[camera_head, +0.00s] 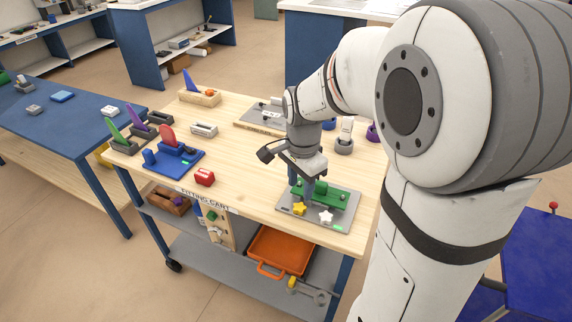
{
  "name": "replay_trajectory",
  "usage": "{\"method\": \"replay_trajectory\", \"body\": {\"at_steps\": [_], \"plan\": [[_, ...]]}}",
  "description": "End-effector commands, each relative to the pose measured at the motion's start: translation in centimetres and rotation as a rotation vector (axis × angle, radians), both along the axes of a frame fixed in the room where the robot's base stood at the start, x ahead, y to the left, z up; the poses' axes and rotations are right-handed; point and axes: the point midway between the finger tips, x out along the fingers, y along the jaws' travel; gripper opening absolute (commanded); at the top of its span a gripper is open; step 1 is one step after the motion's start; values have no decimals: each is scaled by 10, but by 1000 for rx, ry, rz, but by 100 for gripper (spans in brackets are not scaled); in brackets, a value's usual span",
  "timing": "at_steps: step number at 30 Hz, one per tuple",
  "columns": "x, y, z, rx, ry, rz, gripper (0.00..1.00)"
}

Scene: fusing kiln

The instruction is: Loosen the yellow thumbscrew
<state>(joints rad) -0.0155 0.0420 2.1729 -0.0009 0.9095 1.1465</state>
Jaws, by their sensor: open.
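The yellow thumbscrew (300,209) is a star-shaped knob on the grey plate (328,222) near the front right of the wooden cart top. A white star-shaped knob (326,216) sits to its right on the same plate. A green part (325,194) lies behind both knobs. My gripper (303,190) points down over the left part of the plate, just behind the yellow thumbscrew. It is open, and no object shows between its fingers. My gripper hides part of the plate and the left end of the green part. Whether a finger touches the plate is unclear.
A red block (205,177) and a blue fixture (180,160) stand to the left on the cart top. A grey plate (262,117) and a round grey holder (344,145) lie behind. An orange tray (280,251) is on the shelf below. Bare wood lies left of my gripper.

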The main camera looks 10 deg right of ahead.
Motion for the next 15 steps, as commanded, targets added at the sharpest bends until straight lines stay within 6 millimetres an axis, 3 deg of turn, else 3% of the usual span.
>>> {"method": "replay_trajectory", "body": {"at_steps": [8, 15], "plan": [[11, 0, -27, 1, 22, -112, 40], [11, 0, -66, 1, 22, -109, 40]]}}
